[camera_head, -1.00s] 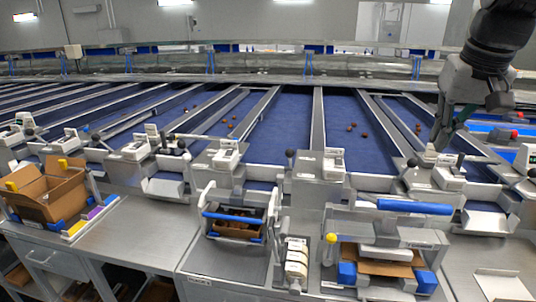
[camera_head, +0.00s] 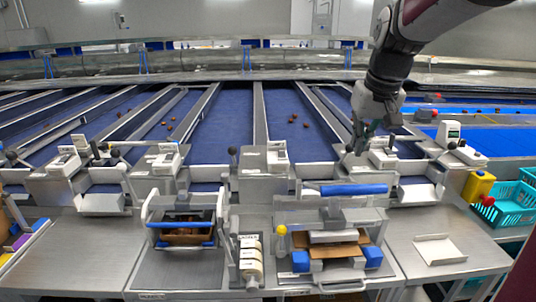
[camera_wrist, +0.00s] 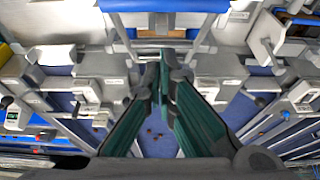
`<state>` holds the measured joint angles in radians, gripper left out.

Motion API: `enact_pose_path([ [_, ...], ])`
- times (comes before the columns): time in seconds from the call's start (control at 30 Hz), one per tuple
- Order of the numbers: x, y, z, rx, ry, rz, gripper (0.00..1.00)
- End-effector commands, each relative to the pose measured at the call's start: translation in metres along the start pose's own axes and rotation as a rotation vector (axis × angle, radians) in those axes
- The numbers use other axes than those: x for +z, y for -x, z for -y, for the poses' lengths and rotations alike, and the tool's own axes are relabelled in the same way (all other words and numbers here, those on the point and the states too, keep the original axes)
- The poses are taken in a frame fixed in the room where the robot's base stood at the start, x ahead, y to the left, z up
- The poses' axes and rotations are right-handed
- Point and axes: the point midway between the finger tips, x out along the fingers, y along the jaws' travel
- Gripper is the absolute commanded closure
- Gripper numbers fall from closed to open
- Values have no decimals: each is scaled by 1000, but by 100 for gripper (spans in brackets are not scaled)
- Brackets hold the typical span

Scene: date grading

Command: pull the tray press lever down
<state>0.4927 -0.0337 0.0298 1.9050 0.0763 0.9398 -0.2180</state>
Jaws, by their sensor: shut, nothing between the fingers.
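The press (camera_head: 330,216) stands on the front bench, with a flat cardboard tray (camera_head: 335,249) under its white top block. A blue bar handle (camera_head: 353,189) lies level across its top; it also shows at the top edge of the wrist view (camera_wrist: 165,5). A short post with a yellow knob (camera_head: 281,230) stands at the press's left side. My gripper (camera_head: 358,148) is shut and empty, above and behind the blue bar and apart from it. In the wrist view its fingertips (camera_wrist: 165,65) are together, with the bar beyond them.
A second frame with a blue bar (camera_head: 180,224) holds a box to the left. A label unit (camera_head: 250,262) stands between the two. Blue sorting lanes (camera_head: 215,125) with several dates lie behind. A yellow can (camera_head: 478,186) and teal crates (camera_head: 510,203) are at right.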

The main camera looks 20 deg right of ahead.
Motion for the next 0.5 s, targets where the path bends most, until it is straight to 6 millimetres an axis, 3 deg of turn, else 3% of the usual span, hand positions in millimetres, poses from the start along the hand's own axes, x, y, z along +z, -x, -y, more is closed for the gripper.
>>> enact_pose_path([
  [0.13, 1, -30, -1, -1, -2, 5, 100],
  [0.5, 28, -56, 0, 0, 0, 0, 100],
])
